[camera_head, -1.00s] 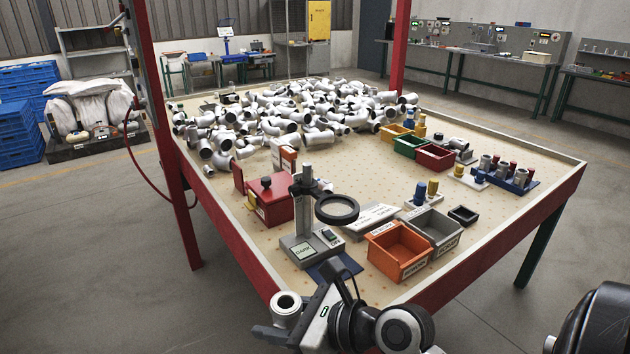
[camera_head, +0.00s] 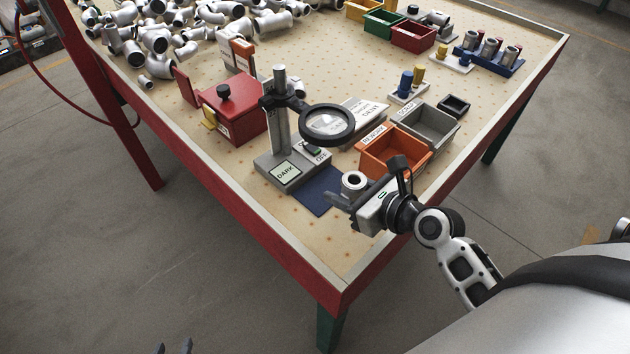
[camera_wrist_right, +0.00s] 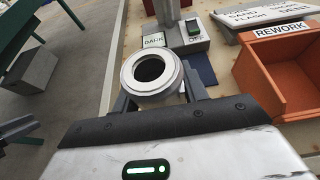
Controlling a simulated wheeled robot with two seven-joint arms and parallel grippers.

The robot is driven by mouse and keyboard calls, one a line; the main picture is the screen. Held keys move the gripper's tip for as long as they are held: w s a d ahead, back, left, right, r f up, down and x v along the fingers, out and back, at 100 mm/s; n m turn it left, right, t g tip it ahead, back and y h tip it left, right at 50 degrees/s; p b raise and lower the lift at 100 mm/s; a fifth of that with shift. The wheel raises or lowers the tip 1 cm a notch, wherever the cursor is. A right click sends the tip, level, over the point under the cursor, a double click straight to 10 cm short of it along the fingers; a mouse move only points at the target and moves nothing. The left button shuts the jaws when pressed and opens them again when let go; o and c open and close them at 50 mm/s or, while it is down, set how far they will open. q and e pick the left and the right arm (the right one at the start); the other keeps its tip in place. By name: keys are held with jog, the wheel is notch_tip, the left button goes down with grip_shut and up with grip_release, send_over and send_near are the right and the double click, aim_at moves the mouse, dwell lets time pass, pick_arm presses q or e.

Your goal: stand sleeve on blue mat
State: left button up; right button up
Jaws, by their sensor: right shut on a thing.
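A short grey metal sleeve (camera_head: 353,182) is held by my right gripper (camera_head: 349,197), bore facing up, just right of the blue mat (camera_head: 318,195) in the head view. In the right wrist view the sleeve (camera_wrist_right: 152,76) sits between the fingers, its round opening toward the camera. The blue mat (camera_wrist_right: 203,68) shows partly behind it. The mat is flat and bare where visible, in front of the magnifier stand (camera_head: 283,165). The sleeve appears above the table and apart from the mat.
The orange rework bin (camera_head: 372,163) stands close behind my right gripper, with a grey bin (camera_head: 440,123) beside it. The magnifier ring (camera_head: 327,125) overhangs behind the mat. A red box (camera_head: 235,118) stands left. The table's front corner (camera_head: 335,270) is clear.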

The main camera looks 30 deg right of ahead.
send_near(300, 177)
jog(key=w, duration=0.1)
jog(key=w+a, duration=0.1)
jog(key=shift+w, duration=0.4)
jog(key=shift+w+a+f+b, duration=0.2)
jog(key=shift+w+f+b, duration=0.15)
jog(key=shift+w+f, duration=0.35)
jog(key=shift+w+a+f+b, duration=0.25)
jog(key=shift+w+f, duration=0.25)
jog(key=shift+w, duration=0.3)
pick_arm(q)
jog(key=shift+w+d, duration=0.1)
jog(key=shift+w, duration=0.35)
pick_arm(e)
jog(key=shift+f, duration=0.1)
jog(key=o, duration=1.4)
jog(key=shift+s, duration=0.1)
jog(key=shift+c, duration=0.2)
pick_arm(q)
jog(key=shift+s+f, duration=0.15)
